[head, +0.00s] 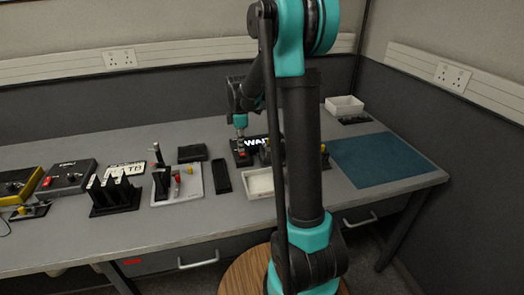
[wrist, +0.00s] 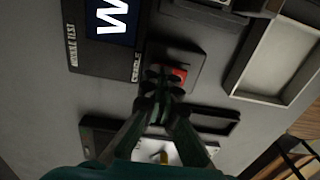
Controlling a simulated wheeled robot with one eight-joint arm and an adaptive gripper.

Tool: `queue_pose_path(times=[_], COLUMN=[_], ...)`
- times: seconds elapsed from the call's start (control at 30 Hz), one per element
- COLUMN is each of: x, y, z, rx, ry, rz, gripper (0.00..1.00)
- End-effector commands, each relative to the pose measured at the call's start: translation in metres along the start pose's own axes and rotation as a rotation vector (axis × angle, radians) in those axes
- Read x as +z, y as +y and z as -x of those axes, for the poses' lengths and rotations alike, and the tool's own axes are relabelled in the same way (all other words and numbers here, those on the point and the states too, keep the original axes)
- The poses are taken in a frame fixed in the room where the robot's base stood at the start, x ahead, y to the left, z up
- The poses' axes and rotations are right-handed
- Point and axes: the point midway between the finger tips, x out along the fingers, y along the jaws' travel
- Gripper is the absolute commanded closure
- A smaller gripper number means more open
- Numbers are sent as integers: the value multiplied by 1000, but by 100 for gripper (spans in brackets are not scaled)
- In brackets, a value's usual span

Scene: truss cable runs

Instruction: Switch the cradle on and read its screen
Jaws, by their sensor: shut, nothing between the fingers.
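The cradle (head: 244,158) is a dark unit on the bench, partly hidden behind my arm in the head view. Its screen (head: 257,142) is lit, with white letters that look like "WAIT". In the wrist view the cradle's dark panel (wrist: 88,60) carries the word "CRADLE", and the screen (wrist: 112,20) shows a large "W", with the rest cut off. A red switch (wrist: 180,73) sits on a dark block beside the panel. My gripper (wrist: 165,78) is shut and empty, its fingertips over or at the red switch. I cannot tell whether they touch it.
A white tray (head: 259,193) stands in front of the cradle, and a narrow black tray (head: 222,177) to its left. A grey board (head: 193,197) with upright parts, a black rack (head: 120,209) and control boxes (head: 68,176) stand further left. A teal mat (head: 380,160) lies clear at right.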

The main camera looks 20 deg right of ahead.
Motion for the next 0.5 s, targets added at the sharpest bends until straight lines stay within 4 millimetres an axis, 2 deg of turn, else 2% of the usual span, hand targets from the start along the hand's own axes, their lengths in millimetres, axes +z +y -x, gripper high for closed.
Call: queue_pose_path(times=[0.5], x=[0], y=[0], z=[36], rx=[0], ry=[0], rz=[0], gripper=[100])
